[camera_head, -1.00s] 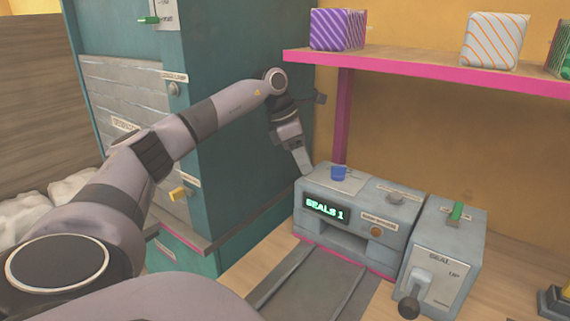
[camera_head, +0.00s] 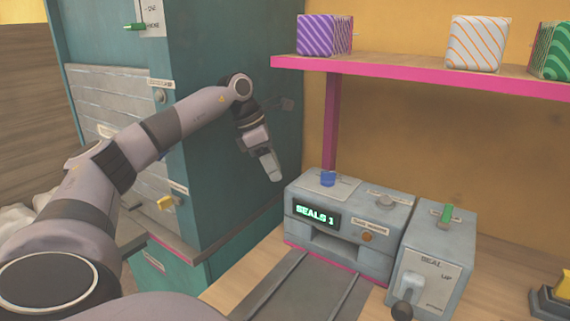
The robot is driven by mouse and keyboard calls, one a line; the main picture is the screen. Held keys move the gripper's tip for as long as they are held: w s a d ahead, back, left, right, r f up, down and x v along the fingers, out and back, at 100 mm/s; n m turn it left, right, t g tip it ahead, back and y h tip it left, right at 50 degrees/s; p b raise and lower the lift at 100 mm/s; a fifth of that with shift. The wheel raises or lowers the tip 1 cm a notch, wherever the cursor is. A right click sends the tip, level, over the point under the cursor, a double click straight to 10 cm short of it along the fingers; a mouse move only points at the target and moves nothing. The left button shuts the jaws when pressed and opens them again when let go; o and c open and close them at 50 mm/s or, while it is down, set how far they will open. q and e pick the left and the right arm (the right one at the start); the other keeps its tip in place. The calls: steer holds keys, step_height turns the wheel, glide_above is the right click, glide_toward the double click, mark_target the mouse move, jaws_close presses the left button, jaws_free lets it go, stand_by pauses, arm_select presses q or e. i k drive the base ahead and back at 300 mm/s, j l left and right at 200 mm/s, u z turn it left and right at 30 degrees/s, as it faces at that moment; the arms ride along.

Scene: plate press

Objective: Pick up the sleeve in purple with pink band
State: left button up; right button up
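A purple box-like sleeve with pale diagonal stripes (camera_head: 315,35) stands at the left end of the pink-edged shelf (camera_head: 420,80); a pinkish striped side shows on its right. A white sleeve with orange stripes (camera_head: 477,43) stands further right, and a green striped one (camera_head: 551,52) is cut by the right edge. My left gripper (camera_head: 273,171) hangs below the shelf, pointing down, left of the grey machine and apart from it. Its fingers look close together, but I cannot tell whether they are shut. My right gripper is not in view.
A grey machine with a "SEALS 1" display (camera_head: 317,215) and a blue part on top stands below the shelf. A grey lever box (camera_head: 430,262) stands to its right. A teal cabinet (camera_head: 225,120) stands behind my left arm.

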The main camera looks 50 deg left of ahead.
mark_target(319, 34)
steer(key=k+l, duration=0.25)
steer(key=k, duration=0.2)
steer(key=k+l, duration=0.2)
steer(key=k, duration=0.3)
